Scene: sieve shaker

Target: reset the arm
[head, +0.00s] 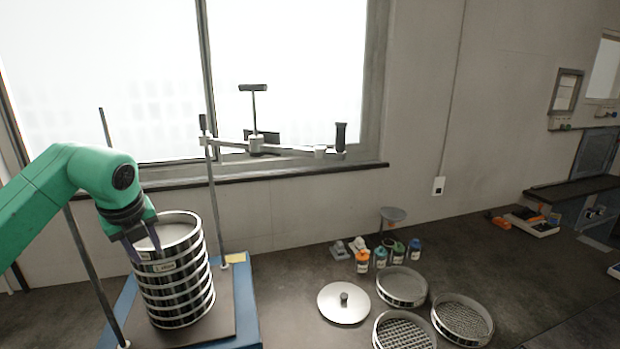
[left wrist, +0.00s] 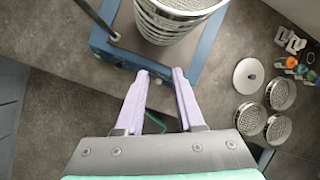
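My green left arm (head: 55,185) comes in from the left, with its left gripper (head: 142,247) pointing down in front of the sieve stack's upper part. In the left wrist view the two pale fingers of the left gripper (left wrist: 161,76) stand apart with nothing between them. The metal sieve stack (head: 178,290) stands upright on the blue shaker base (head: 247,300). In the left wrist view the stack (left wrist: 168,22) lies beyond the fingertips, apart from them. My right gripper is in neither view.
Shaker rods (head: 215,190) rise beside the stack, and a clamp bar (head: 280,150) appears above and to the right. A round lid (head: 343,303), several loose sieves (head: 402,286) and small bottles (head: 362,262) occupy the middle of the table. The table's back right (head: 465,240) has free room.

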